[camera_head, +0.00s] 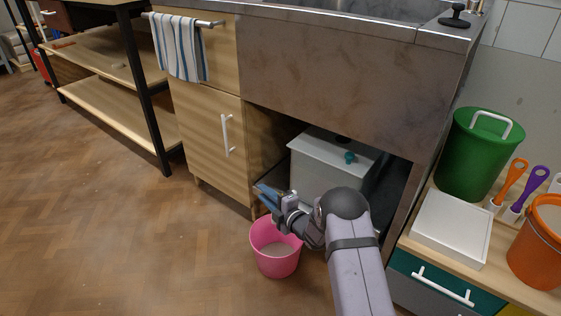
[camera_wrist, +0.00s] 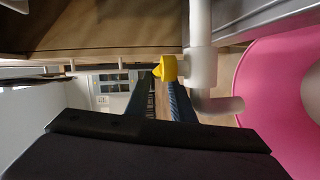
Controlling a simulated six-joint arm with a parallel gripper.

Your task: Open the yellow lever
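The yellow lever (camera_wrist: 168,68) is a small yellow piece on the side of a white pipe (camera_wrist: 201,65) in the wrist view. It is hidden in the head view. My gripper (camera_head: 267,192) reaches low into the open bay under the sink, above the pink bucket. In the wrist view my gripper (camera_wrist: 160,86) shows a gap between its two fingers, which look open and empty. The lever appears at the fingertips, overlapping the blue ribbed finger. I cannot tell whether they touch.
The pink bucket (camera_head: 275,249) stands on the floor below my gripper. A pale grey tank (camera_head: 326,165) with a teal knob (camera_head: 350,157) is inside the bay. A wooden cabinet (camera_head: 212,140) borders it at left, a teal drawer unit (camera_head: 432,283) at right. Floor at left is clear.

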